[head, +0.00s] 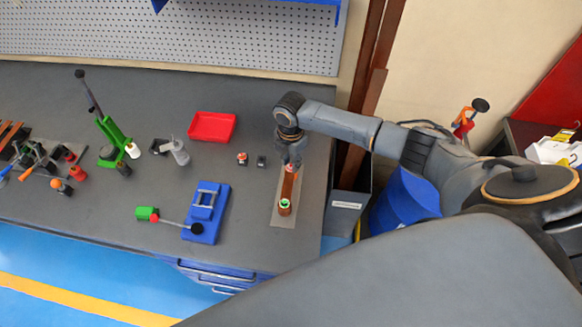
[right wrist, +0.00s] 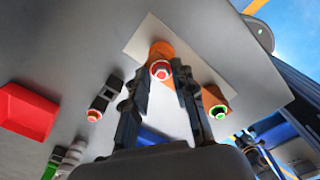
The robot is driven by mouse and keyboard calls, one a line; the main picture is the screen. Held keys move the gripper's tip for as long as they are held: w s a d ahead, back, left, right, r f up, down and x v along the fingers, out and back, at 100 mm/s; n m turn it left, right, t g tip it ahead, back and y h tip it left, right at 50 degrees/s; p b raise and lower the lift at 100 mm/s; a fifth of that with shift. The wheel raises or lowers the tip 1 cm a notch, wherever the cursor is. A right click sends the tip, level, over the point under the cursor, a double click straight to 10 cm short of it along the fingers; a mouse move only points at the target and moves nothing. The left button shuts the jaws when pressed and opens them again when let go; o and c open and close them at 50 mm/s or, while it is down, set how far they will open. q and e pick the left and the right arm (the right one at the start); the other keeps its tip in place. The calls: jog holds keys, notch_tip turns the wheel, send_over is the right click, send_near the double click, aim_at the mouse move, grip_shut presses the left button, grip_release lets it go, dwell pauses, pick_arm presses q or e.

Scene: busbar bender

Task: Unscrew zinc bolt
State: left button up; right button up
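A copper busbar (head: 289,185) lies on a light plate at the bench's right end. A bolt with a green ring (head: 284,204) stands at its near end and also shows in the right wrist view (right wrist: 218,112). A bolt with a red ring (right wrist: 160,70) stands at the other end, hidden under my gripper in the head view. Which one is zinc I cannot tell. My right gripper (head: 291,160) points down over that far end. In the right wrist view its spread fingertips (right wrist: 159,76) appear on either side of the red-ringed bolt; contact is unclear. My left gripper is out of view.
A red tray (head: 212,127), a small red-topped part (head: 241,158) and a black part (head: 261,160) are left of my right gripper. A blue tool (head: 206,212) with a lever and a green pump (head: 111,135) stand farther left. The bench's right edge is close.

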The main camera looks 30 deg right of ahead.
jog(key=shift+m, duration=1)
jog(key=shift+m, duration=0.5)
jog(key=shift+s, duration=0.1)
grip_shut()
